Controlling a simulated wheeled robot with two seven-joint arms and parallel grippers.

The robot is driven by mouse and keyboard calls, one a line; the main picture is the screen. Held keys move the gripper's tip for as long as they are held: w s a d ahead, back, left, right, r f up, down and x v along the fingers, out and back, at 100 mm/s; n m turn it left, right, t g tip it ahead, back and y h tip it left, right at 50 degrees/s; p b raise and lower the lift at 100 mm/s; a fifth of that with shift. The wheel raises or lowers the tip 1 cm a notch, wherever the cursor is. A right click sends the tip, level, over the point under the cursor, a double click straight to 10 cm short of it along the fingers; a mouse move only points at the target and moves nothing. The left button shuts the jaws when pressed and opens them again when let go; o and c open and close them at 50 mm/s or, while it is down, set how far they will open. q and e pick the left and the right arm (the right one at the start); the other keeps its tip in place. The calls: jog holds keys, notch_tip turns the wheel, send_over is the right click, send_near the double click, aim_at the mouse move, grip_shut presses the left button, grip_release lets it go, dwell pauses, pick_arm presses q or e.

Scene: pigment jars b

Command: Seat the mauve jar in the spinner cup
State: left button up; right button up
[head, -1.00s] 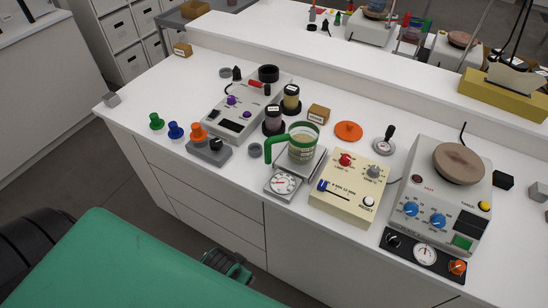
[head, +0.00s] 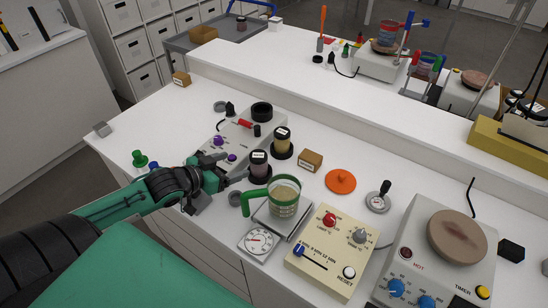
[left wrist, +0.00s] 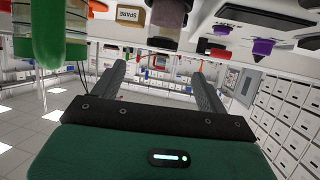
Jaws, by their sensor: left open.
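The mauve jar (head: 259,158) stands upright in a black round holder, with a dark lid and a pale label. Its lower part also shows at the top of the left wrist view (left wrist: 168,14). The likely spinner cup is a black round cup (head: 262,110) at the far end of the grey device with purple knobs (head: 226,141); its inside is hard to make out. My left gripper (head: 237,167) is open and empty, just left of the mauve jar, its fingers pointing toward it. Whether a finger touches the jar cannot be told. My right gripper is not in view.
A yellow jar (head: 283,138) stands close behind the mauve jar. A green-handled beaker (head: 285,197) on a scale (head: 258,242) is close in front.

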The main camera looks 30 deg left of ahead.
aim_at(256, 157)
pick_arm(q)
jog(key=x, duration=0.2)
jog(key=p+x, duration=0.1)
jog(key=x, duration=0.4)
jog(key=shift+w+r, duration=0.25)
jog(key=shift+r, duration=0.1)
jog(key=shift+w+f, duration=0.15)
jog(key=shift+w, duration=0.1)
jog(key=shift+w+d+f+p, duration=0.1)
jog(key=shift+w+f+p, duration=0.05)
jog(key=shift+w+p, duration=0.15)
jog(key=shift+w, duration=0.15)
jog(key=p+x, duration=0.1)
jog(key=x, duration=0.1)
jog(key=p+x, duration=0.1)
jog(key=x, duration=0.1)
jog(key=shift+f, duration=0.3)
jog(key=shift+w+f, duration=0.15)
jog(key=shift+f, duration=0.05)
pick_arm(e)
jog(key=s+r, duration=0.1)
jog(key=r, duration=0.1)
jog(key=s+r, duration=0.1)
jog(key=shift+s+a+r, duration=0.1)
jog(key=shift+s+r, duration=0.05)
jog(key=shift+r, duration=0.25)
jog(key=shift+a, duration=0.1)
